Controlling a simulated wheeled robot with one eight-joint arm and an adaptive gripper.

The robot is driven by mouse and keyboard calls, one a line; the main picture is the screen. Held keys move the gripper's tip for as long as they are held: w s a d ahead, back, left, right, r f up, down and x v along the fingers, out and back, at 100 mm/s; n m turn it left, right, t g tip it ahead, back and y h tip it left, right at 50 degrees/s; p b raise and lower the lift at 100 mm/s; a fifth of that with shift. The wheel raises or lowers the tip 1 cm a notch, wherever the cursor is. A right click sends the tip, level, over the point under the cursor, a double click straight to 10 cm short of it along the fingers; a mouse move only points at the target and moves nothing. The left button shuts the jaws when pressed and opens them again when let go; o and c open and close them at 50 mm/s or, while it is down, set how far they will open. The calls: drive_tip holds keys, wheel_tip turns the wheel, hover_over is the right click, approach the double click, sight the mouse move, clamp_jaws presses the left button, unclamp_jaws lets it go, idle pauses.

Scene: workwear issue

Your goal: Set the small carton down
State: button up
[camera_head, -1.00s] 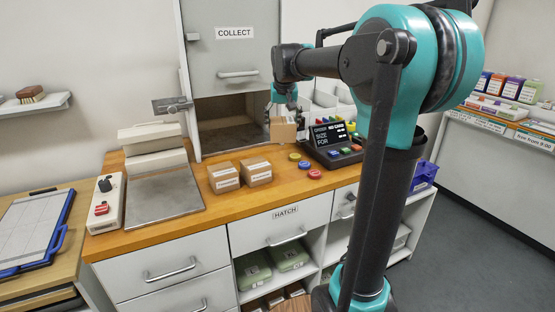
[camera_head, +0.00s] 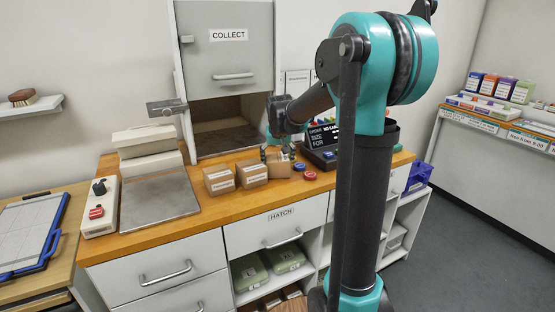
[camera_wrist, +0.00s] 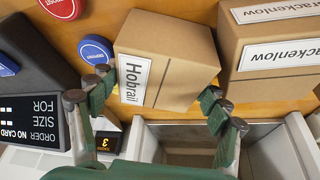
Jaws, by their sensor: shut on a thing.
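The small carton (camera_head: 287,168) is brown cardboard. My gripper (camera_head: 278,156) is shut on it from above. The carton is low at the counter (camera_head: 215,212), right of two other brown cartons. I cannot tell whether its base touches the wood. In the wrist view the carton (camera_wrist: 172,42) sits between my fingers (camera_wrist: 153,94), slightly turned, with a white "Hobrail" label. Its far faces are hidden.
Two labelled cartons (camera_head: 219,180) (camera_head: 252,173) stand close by on the left. Red and blue round buttons (camera_head: 310,175) and a black order display (camera_head: 322,140) are on the right. The open COLLECT hatch (camera_head: 222,125) is behind. Bare wood lies in front.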

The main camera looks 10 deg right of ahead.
drive_tip(key=shift+f, duration=0.1)
drive_tip(key=o, duration=1.1)
